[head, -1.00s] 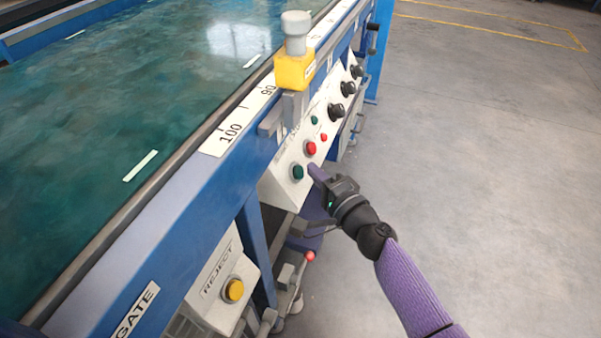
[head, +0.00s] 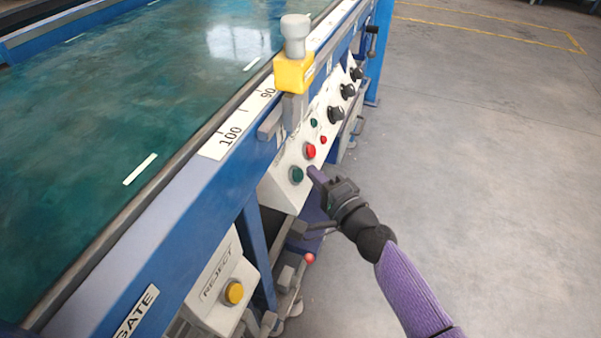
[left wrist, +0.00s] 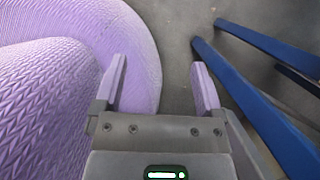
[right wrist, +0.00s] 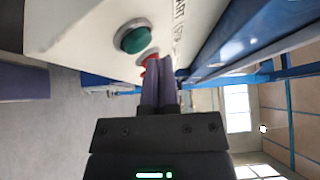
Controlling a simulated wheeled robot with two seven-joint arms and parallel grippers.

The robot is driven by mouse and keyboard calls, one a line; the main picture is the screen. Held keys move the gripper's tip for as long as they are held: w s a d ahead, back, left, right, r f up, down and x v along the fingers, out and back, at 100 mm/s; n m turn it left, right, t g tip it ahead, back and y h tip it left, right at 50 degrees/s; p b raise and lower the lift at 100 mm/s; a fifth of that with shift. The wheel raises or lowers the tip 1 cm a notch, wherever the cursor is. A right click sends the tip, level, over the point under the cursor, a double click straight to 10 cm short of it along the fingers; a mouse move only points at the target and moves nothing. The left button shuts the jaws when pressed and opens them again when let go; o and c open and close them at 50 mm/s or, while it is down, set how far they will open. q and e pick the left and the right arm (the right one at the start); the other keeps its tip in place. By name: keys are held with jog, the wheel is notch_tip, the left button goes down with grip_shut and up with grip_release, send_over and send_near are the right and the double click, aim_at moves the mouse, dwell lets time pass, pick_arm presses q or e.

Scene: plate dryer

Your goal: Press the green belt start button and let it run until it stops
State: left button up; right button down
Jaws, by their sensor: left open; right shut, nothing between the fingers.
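The green button (head: 296,174) sits on the white sloping control panel on the side of the belt machine. It also shows large in the right wrist view (right wrist: 133,37), standing proud of the panel in a dark ring. My right gripper (head: 313,172) is shut and empty, its tips just right of the green button and apart from it. In the right wrist view its fingers (right wrist: 158,62) partly cover a red button. The green belt (head: 110,120) carries white marks. My left gripper (left wrist: 162,78) is open and empty, away from the panel.
A red button (head: 309,151), smaller buttons and black knobs (head: 336,115) lie farther along the panel. A yellow block with a grey knob (head: 294,70) stands on the rail. A yellow REJECT button (head: 234,292) is nearer. The floor at right is clear.

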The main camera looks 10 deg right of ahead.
pick_arm(q)
jog(key=shift+s+r, duration=0.1)
jog(key=shift+s, duration=0.3)
dwell(0.4)
pick_arm(e)
jog(key=shift+w+a+f+b, duration=0.2)
jog(key=shift+a+f+b, duration=0.05)
jog(key=shift+a+b, duration=0.05)
pick_arm(q)
jog(key=shift+w+f, duration=0.4)
